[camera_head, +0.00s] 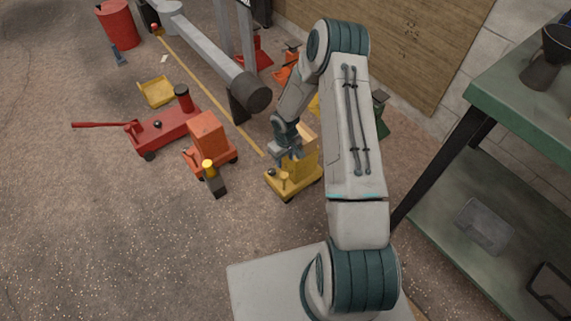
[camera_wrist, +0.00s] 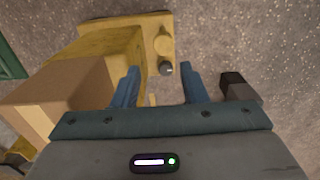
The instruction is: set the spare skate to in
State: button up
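A yellow skate (camera_head: 302,172) with a tall block and a tan pad on top stands on the floor under my gripper (camera_head: 284,153). In the wrist view the yellow skate (camera_wrist: 100,48) fills the upper left, with its tan pad (camera_wrist: 62,98) nearest the camera. A dark round knob (camera_wrist: 166,68) and a yellow round post sit on its low deck. My gripper (camera_wrist: 160,76) is open, its blue fingers apart and nothing held. The knob appears between the fingertips; whether they touch it cannot be told. An orange skate (camera_head: 208,138) stands to the left. No label shows which is the spare.
A red pallet-jack-like machine (camera_head: 165,128) with a long handle stands at left. A small dark post with a yellow top (camera_head: 213,180) is near the orange skate. A grey beam (camera_head: 215,55) hangs behind. A green shelf (camera_head: 520,85) blocks the right. Floor at lower left is clear.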

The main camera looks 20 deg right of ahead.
jog(key=shift+r+p, duration=0.5)
jog(key=shift+r, duration=1.8)
jog(key=s+d+r+m+h+p, duration=0.15)
jog(key=r+p, duration=0.35)
jog(key=r, duration=0.8)
jog(key=s+r+t+p, duration=0.15)
jog(key=r+p, duration=0.25)
jog(key=r, duration=0.8)
jog(key=s+r+m+p, duration=0.1)
jog(key=s+r+p, duration=0.3)
jog(key=r, duration=0.9)
jog(key=s+a+r+p, duration=0.1)
jog(key=s+r+p, duration=0.4)
jog(key=r, duration=0.4)
jog(key=s+r+m+t+y+p, duration=0.1)
jog(key=s+r+p, duration=0.5)
jog(key=r, duration=0.4)
jog(key=s+a+r+m+p, duration=0.1)
jog(key=s+r+p, duration=0.4)
jog(key=s+r, duration=0.2)
jog(key=shift+a+r, duration=0.3)
jog(key=shift+r, duration=1.1)
jog(key=shift+y, duration=0.25)
